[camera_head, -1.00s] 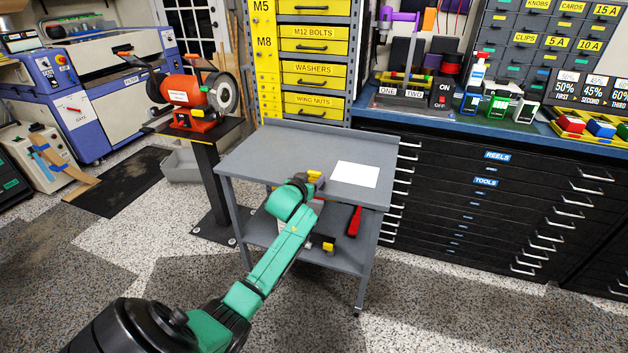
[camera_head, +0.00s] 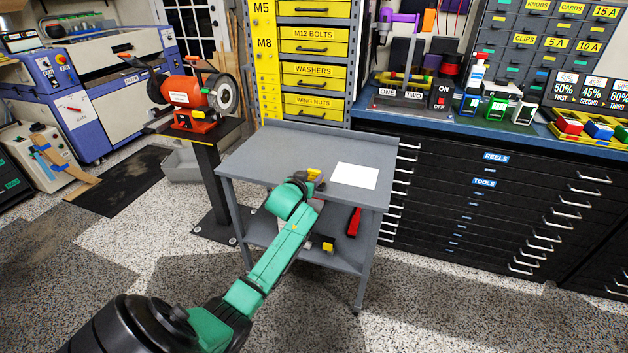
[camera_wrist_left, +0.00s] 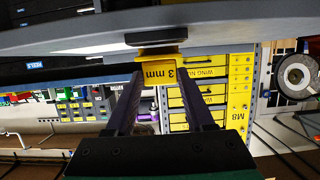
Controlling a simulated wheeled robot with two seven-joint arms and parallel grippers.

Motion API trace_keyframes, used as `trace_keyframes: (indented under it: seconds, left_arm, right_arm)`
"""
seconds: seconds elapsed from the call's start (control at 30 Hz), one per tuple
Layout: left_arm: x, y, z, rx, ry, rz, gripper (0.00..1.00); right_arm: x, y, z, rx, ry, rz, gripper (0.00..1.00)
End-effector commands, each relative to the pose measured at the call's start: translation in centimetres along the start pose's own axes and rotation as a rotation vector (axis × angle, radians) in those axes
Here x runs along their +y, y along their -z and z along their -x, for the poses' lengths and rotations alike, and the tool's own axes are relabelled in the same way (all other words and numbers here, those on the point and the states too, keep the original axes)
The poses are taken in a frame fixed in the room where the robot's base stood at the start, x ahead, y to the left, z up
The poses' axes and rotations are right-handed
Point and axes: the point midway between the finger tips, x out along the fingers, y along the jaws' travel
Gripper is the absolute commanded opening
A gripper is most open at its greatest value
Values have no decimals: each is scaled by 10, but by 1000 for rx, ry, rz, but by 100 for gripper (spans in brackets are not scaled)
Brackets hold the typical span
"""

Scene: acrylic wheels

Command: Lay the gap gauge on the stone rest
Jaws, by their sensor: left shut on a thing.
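The gap gauge, a yellow piece marked "3 mm" (camera_wrist_left: 160,72), sits between the fingertips of my left gripper (camera_wrist_left: 160,80) in the left wrist view. My left gripper is shut on it. I cannot make out the stone rest clearly.
The grey cart top (camera_head: 270,150) is mostly bare, with a white sheet (camera_head: 355,176) at its right. The lower shelf holds a red-handled thing (camera_head: 354,222) and a yellow-and-black one. Black drawers stand right of the cart; yellow-labelled drawers rise behind it.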

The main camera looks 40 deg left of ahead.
Motion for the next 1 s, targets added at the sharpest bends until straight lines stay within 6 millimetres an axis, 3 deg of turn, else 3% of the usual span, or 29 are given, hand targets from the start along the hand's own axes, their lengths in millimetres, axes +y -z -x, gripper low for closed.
trace_keyframes:
  seconds: [0.43, 0.83, 1.0]
  left_arm:
    - [0, -5, 24, -1, -1, 1, 0]
    - [0, -9, 29, 0, 0, 0, 0]
    - [1, -10, 38, -1, -1, 1, 0]
  right_arm:
    - [0, 3, 27, 0, 0, 0, 50]
    - [0, 3, 29, 1, 1, -1, 50]
    - [0, 4, 40, 1, 1, -2, 50]
